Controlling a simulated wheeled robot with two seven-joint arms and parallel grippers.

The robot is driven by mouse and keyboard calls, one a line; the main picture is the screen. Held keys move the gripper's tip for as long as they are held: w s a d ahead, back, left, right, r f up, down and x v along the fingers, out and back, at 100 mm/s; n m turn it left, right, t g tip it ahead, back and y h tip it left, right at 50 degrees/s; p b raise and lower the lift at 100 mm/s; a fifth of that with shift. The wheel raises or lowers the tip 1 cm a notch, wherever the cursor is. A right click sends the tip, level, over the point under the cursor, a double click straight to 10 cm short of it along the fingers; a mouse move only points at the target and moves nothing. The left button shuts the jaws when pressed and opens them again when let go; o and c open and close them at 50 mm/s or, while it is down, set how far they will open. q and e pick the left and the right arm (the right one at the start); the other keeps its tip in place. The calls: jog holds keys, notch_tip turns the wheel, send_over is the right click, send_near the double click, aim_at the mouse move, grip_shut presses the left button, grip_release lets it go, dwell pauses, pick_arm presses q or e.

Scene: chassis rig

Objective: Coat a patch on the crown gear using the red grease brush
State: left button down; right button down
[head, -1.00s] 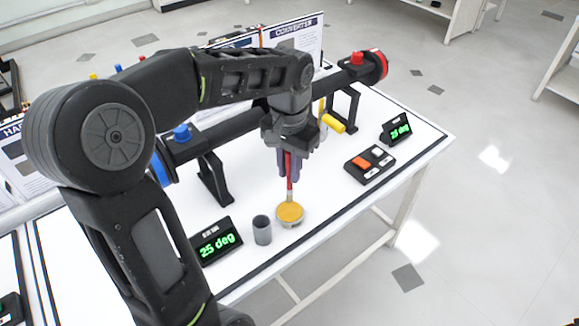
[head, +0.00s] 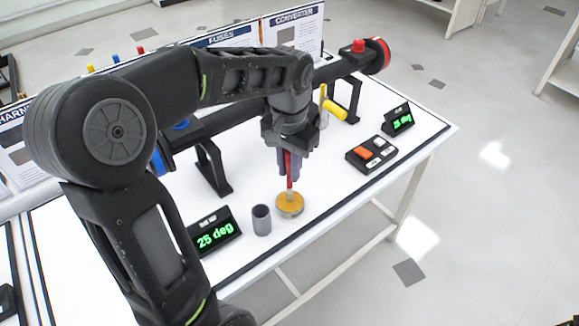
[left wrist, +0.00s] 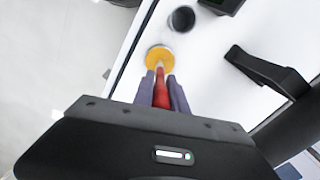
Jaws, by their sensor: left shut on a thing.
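My left gripper (head: 289,168) points down over the table and is shut on the red grease brush (left wrist: 161,88), whose red handle shows between the fingers. The brush (head: 289,184) stands nearly upright, its pale tip at a round yellow-topped disc (head: 291,206) with a metallic rim. The disc also shows in the left wrist view (left wrist: 158,56). I cannot tell whether this disc is the crown gear or a grease tin, nor whether the tip presses into it. No toothed gear shows clearly; my left arm hides part of the long dark axle (head: 223,127). My right gripper is not in view.
A grey cup (head: 261,220) stands just left of the disc. A "25 deg" display (head: 214,234) is farther left. A switch box (head: 371,154) and second display (head: 399,119) stand right. Black stands carry the axle. The table front between disc and switch box is clear.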

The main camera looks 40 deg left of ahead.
pick_arm(q)
jog(key=shift+f+b, duration=0.35)
jog(key=shift+f, duration=0.2)
dwell(0.4)
jog(key=shift+f, duration=0.1)
dwell(1.2)
notch_tip(320, 180, up, 7)
jog(key=p, duration=0.6)
dwell(1.0)
